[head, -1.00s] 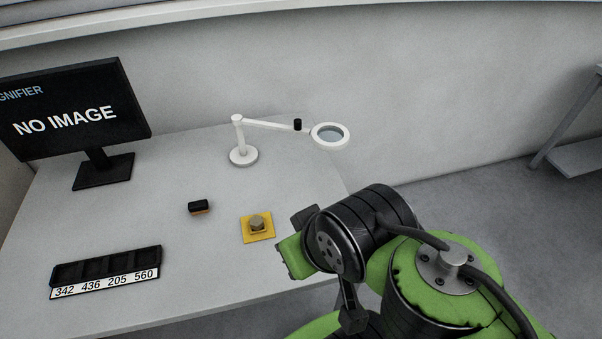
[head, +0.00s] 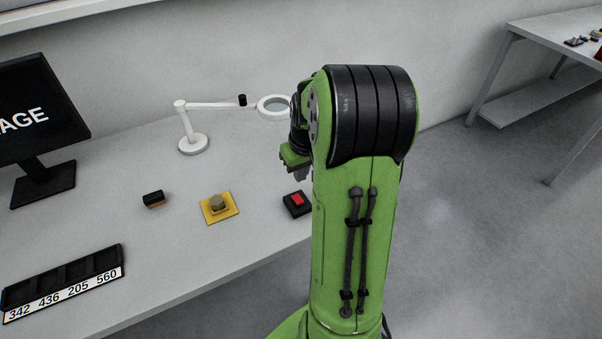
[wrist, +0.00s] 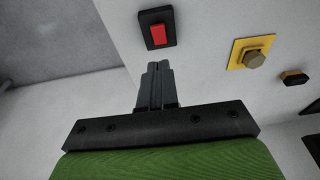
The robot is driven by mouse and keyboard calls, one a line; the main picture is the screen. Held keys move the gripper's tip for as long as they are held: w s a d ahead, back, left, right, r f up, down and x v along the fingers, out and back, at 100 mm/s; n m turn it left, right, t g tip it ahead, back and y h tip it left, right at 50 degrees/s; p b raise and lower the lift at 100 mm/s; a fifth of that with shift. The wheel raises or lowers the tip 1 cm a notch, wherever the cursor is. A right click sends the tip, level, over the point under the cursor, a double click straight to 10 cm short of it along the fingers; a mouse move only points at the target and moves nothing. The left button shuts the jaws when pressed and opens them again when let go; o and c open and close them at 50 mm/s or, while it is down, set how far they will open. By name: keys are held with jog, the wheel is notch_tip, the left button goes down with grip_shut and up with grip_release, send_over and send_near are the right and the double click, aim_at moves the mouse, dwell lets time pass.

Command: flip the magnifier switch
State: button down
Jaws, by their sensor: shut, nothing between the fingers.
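The switch (head: 296,202) is a red rocker on a black base, near the right edge of the table top. It also shows in the wrist view (wrist: 158,34), just beyond my fingertips. The magnifier (head: 190,143) is a white lamp-like stand with a jointed arm and a round lens; my arm covers the right edge of the lens. My gripper (head: 301,174) points down above and slightly behind the switch in the head view. In the wrist view its fingers (wrist: 157,67) are together and empty, apart from the switch.
A yellow plate with a knob (head: 219,206) and a small black and orange block (head: 154,199) lie left of the switch. A black numbered tray (head: 65,277) and a monitor (head: 34,125) stand further left. Another table (head: 560,40) stands at the back right.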

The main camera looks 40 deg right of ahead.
aim_at(299, 200)
notch_tip(299, 200, down, 9)
jog(key=shift+w+b, duration=0.1)
jog(key=shift+b, duration=1.15)
